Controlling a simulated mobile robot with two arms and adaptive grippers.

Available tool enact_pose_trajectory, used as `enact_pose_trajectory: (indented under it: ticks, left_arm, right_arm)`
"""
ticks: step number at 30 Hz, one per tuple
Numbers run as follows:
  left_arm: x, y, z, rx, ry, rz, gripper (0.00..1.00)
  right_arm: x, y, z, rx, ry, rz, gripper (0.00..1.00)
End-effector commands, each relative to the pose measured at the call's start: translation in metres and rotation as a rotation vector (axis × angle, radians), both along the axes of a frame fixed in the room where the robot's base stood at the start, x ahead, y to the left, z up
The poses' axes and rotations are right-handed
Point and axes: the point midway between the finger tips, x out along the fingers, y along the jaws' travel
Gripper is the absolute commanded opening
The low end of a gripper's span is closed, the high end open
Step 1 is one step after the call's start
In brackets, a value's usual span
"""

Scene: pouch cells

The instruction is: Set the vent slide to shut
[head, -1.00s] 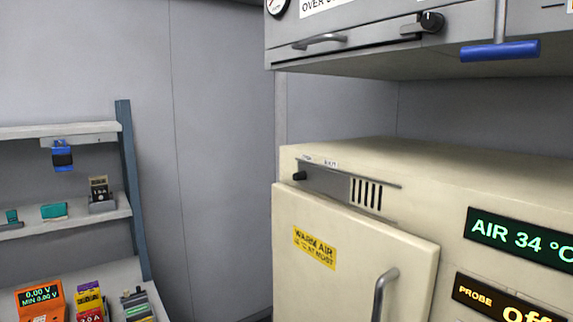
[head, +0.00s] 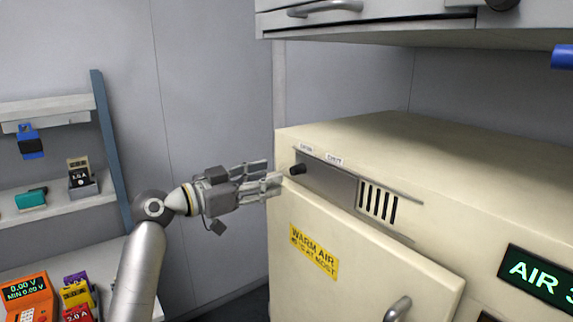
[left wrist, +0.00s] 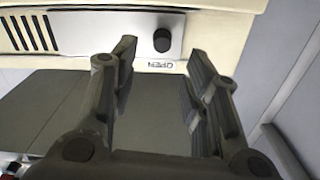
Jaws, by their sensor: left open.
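The vent slide is a grey plate (head: 328,182) on the upper front of the cream cabinet, with slots at its right. Its black knob (head: 297,169) sits at the left end. In the left wrist view the knob (left wrist: 162,40) is beside an upside-down label reading OPEN (left wrist: 165,66). My left gripper (head: 274,176) is open and empty, its fingertips just left of the knob in the head view. In the left wrist view the knob shows between and beyond the two fingers (left wrist: 162,56); I see no contact. My right gripper is out of view.
The cream cabinet (head: 450,160) has a door with a yellow warm-air label (head: 313,251) and a handle (head: 397,309). A grey overhead unit (head: 380,25) hangs above. Shelves (head: 65,207) with small devices stand at the left. A grey wall is behind.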

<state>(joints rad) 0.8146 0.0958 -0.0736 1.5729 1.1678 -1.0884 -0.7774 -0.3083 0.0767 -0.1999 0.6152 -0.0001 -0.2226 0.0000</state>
Motion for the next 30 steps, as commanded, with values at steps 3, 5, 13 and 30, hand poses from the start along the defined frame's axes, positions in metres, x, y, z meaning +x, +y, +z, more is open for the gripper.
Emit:
enact_pose_trajectory:
  ticks: [3, 5, 13, 30]
  left_arm:
    - [0.014, -0.021, 0.005, -0.003, 0.003, -0.003, 0.43]
    - [0.020, -0.029, 0.004, -0.001, 0.004, -0.002, 0.43]
    - [0.035, -0.049, 0.001, 0.000, 0.002, 0.000, 0.43]
    - [0.037, -0.050, -0.001, 0.001, 0.001, 0.001, 0.09]
  right_arm:
    - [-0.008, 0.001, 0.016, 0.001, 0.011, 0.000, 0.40]
    - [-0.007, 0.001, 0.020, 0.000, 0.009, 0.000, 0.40]
    - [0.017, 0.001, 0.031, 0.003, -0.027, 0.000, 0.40]
    - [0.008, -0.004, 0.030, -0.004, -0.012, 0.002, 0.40]
